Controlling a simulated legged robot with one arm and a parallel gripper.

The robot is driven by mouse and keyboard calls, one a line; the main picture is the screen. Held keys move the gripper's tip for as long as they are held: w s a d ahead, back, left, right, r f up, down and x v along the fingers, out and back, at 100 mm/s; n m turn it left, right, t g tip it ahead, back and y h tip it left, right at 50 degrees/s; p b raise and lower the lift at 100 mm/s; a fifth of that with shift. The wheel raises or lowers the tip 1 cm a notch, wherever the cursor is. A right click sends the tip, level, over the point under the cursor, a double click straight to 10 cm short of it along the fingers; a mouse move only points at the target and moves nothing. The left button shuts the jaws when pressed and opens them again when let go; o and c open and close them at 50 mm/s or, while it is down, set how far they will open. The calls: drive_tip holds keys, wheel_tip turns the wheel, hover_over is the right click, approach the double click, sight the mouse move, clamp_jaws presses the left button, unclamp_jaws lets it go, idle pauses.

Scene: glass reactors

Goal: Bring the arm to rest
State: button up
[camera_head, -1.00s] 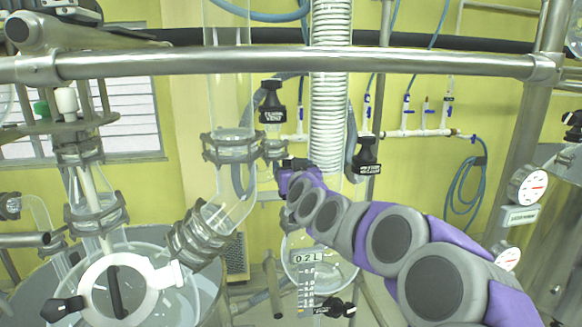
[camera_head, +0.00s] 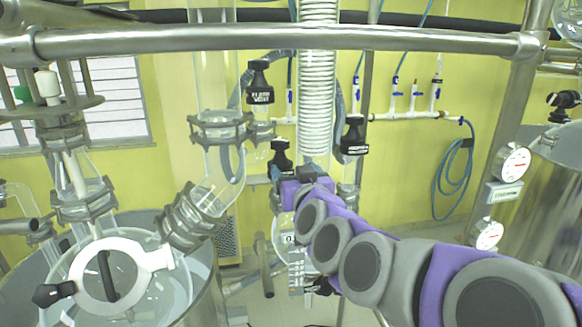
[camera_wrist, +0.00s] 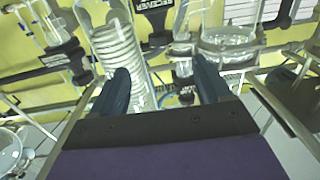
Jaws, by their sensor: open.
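My purple and grey arm reaches from the lower right of the head view toward the glass reactor pipework in the middle. My gripper (camera_head: 290,178) is at its far end, beside a black-capped valve and in front of the lower pipework. In the wrist view my gripper (camera_wrist: 160,88) shows two dark fingers spread wide apart, with nothing between them. The ribbed white hose (camera_wrist: 122,50) and a clamped glass joint (camera_wrist: 228,45) lie beyond the fingers.
A steel rail (camera_head: 280,38) crosses the top. A glass vessel with a white ring lid (camera_head: 108,283) stands at lower left. Black-capped valves (camera_head: 260,82) hang near the ribbed hose (camera_head: 318,90). Pressure gauges (camera_head: 512,162) are at right. Yellow wall lies behind.

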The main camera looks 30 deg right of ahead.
drive_tip(key=shift+s+a, duration=0.1)
drive_tip(key=shift+s, duration=0.5)
drive_tip(key=shift+a, duration=0.1)
drive_tip(key=s+a+f+n+g+y+b, duration=0.1)
drive_tip(key=s+a+f+n+g+y, duration=0.2)
drive_tip(key=a+f, duration=0.55)
drive_tip(key=s+a+f+n+g+y+b, duration=0.1)
drive_tip(key=s+a+f+g+y+b, duration=0.15)
drive_tip(key=s+a+f+g, duration=0.6)
drive_tip(key=s+d+f+g+b, duration=0.1)
drive_tip(key=s+f+g, duration=0.3)
drive_tip(key=s+f, duration=0.3)
drive_tip(key=s+f+m+g+h+b, duration=0.1)
drive_tip(key=s+f+g, duration=0.2)
drive_tip(key=s+f, duration=0.5)
drive_tip(key=s, duration=0.6)
drive_tip(key=shift+s+d+g, duration=0.35)
drive_tip(key=shift+s+d, duration=0.05)
drive_tip(key=shift+c, duration=0.4)
